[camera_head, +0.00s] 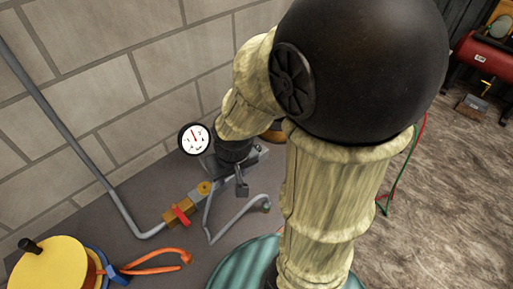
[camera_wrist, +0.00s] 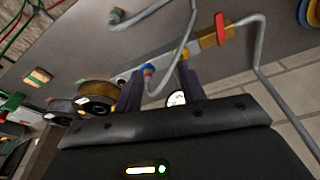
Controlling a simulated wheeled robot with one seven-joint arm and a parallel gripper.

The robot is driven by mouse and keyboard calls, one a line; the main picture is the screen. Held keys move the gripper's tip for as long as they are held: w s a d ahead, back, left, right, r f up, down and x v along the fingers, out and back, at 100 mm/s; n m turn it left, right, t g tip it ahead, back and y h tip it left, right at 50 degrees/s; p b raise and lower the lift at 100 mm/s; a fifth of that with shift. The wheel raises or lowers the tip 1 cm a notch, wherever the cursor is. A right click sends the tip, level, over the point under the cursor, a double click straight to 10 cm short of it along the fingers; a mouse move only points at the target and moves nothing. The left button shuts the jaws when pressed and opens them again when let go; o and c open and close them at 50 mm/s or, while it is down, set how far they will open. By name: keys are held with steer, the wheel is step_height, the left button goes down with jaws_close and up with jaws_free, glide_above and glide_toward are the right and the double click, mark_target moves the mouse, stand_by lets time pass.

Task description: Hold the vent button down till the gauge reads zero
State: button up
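The gauge (camera_head: 195,139) is a white round dial with a red needle pointing roughly up; its numbers are too small to read. In the wrist view, part of the gauge (camera_wrist: 175,99) shows between my fingers. My gripper (camera_head: 241,184) is low over the manifold block (camera_head: 258,157), right of the gauge. In the wrist view, my gripper (camera_wrist: 161,80) has its two dark fingers apart, with nothing clearly held. A small blue-and-red fitting (camera_wrist: 148,70) shows between the fingertips; I cannot tell whether it is the vent button or whether a finger touches it.
A brass valve with a red handle (camera_head: 181,215) sits on the grey pipe (camera_head: 68,125) left of my gripper. A loose grey hose (camera_head: 235,219) curves in front. An orange cable (camera_head: 155,262) and yellow disc (camera_head: 52,265) lie at lower left. A block wall (camera_head: 110,100) stands behind.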

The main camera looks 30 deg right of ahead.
stand_by(0.3)
jaws_close()
stand_by(1.6)
